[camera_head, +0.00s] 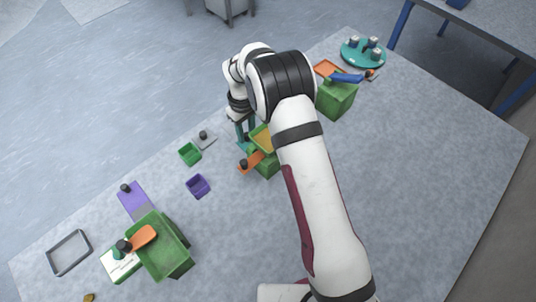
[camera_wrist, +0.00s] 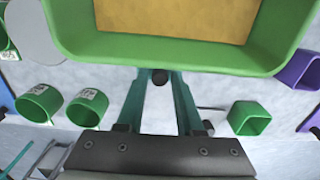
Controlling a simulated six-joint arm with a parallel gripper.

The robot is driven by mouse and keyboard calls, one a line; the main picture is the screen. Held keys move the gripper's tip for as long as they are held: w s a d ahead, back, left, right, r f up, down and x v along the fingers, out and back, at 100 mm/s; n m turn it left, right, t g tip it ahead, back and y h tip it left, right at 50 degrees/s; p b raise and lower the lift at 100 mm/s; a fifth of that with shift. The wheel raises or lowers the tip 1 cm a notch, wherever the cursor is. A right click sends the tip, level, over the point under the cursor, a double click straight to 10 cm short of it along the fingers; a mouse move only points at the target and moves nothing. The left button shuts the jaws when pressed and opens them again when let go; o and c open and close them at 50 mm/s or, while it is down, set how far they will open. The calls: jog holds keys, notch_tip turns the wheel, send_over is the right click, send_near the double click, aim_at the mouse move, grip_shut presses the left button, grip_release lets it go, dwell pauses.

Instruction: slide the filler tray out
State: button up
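A green bin with yellow-orange fill stands under my arm in the head view, partly hidden by it; its green rim (camera_wrist: 180,62) spans the top of the wrist view. My gripper (camera_wrist: 161,78) reaches to this bin's near side with two teal fingers. A small dark round knob sits between the fingertips, close to the rim. Whether the fingers press on it or only straddle it I cannot tell. In the head view my gripper (camera_head: 243,146) is beside the bin, low over the table. No part is clearly recognisable as the filler tray.
An orange piece with a black knob (camera_head: 250,163) is close by the bin. Another green bin (camera_head: 336,100) stands right. The right part of the table (camera_head: 420,170) is clear.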

jog(key=shift+o, duration=0.7)
jog(key=shift+w+a+r, duration=0.25)
jog(key=shift+r, duration=0.45)
jog(key=shift+w+a+r, duration=0.2)
jog(key=shift+r, duration=0.45)
jog(key=shift+w+a+r, duration=0.25)
jog(key=shift+r, duration=0.45)
notch_tip(320, 180, up, 7)
jog(key=shift+r, duration=0.2)
